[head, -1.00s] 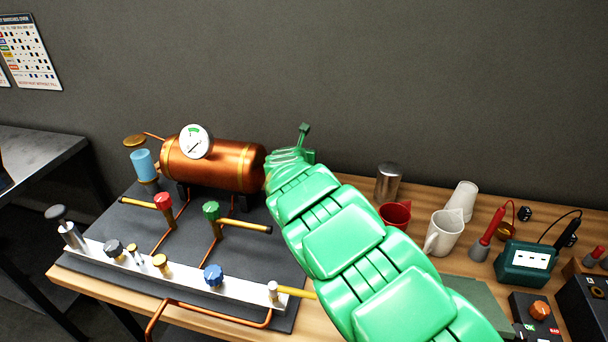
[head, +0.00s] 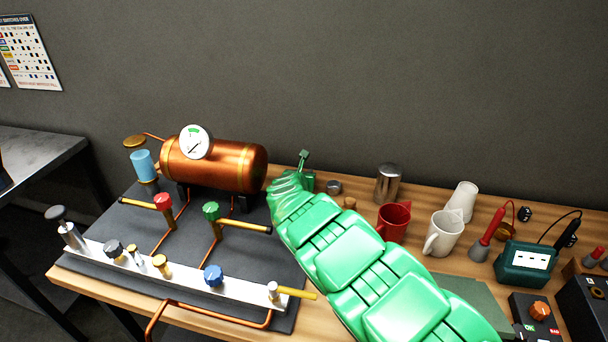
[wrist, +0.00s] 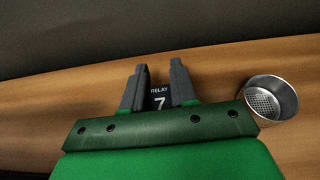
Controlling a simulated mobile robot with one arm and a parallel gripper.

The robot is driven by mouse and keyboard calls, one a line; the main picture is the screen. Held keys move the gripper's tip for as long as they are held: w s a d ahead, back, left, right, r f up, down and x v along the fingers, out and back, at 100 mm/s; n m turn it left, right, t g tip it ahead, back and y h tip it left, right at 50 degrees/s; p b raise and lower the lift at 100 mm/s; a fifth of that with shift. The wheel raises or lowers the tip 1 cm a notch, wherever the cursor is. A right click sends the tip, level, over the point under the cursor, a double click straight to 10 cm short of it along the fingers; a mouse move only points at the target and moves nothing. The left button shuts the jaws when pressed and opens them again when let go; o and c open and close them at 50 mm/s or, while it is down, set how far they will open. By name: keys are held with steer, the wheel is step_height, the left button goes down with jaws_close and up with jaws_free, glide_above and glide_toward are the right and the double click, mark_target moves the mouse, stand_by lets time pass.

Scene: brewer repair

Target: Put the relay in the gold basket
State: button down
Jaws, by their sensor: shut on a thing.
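My gripper (wrist: 160,90) is shut on the relay (wrist: 160,101), a dark block with the white words "RELAY 7", between its two grey fingers. It is over or near the wooden bench; the height is hard to tell. In the head view, the green end of my arm is right of the copper boiler, and it hides the fingers and the relay. I cannot identify a gold basket for certain. A gold round piece (head: 134,141) shows left of the boiler, and another gold ring (head: 508,232) shows behind the red probe.
A silver perforated basket (wrist: 272,98) lies right of the gripper; the head view shows it behind a small cork-like piece (head: 349,203). The copper boiler (head: 215,164) stands left. A steel cup (head: 388,184), red mug (head: 394,222) and white mug (head: 444,232) stand right.

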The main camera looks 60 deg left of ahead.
steer(key=shift+f, duration=0.2)
steer(key=c, duration=0.9)
jaws_free()
steer(key=shift+v, duration=3.9)
